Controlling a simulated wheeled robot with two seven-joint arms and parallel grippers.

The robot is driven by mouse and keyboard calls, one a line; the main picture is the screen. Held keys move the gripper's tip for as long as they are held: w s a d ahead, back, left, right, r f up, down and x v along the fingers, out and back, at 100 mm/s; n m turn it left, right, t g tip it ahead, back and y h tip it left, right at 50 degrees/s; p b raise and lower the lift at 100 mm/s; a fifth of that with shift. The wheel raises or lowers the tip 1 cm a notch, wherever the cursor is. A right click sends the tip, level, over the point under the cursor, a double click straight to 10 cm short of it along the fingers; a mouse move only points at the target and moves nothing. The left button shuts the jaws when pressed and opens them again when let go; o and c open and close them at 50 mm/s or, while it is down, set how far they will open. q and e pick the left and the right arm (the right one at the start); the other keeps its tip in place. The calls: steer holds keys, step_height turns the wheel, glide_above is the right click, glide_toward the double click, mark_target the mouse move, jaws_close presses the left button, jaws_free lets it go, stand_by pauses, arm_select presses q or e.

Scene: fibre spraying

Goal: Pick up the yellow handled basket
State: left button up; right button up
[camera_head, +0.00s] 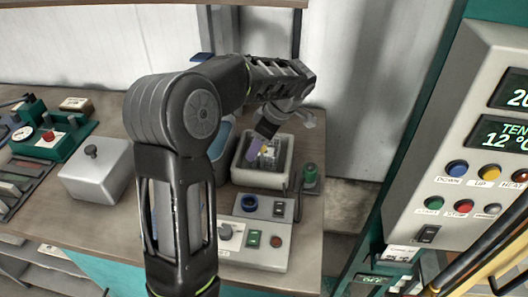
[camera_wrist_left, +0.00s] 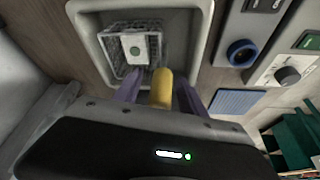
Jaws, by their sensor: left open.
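The basket (camera_wrist_left: 112,52) is a small wire-mesh one with a white card bearing a green dot. It sits inside a pale rounded basin (camera_wrist_left: 196,32), and its yellow handle (camera_wrist_left: 162,92) points toward my left wrist camera. My left gripper (camera_wrist_left: 156,90) is open, with one purple finger on each side of the yellow handle. I cannot tell whether either finger touches it. In the head view, my left gripper (camera_head: 257,147) reaches down into the basin (camera_head: 284,173), and the basket (camera_head: 270,153) is partly hidden behind it. My right gripper is not in view.
A control box (camera_head: 253,247) with knobs and buttons stands in front of the basin. A green-topped item (camera_head: 310,173) is right beside it. A large control panel (camera_head: 455,150) rises at the right.

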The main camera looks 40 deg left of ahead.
arm_select(q)
steer(key=shift+f, duration=0.15)
steer(key=shift+c, duration=0.3)
jaws_close()
stand_by(0.5)
stand_by(0.9)
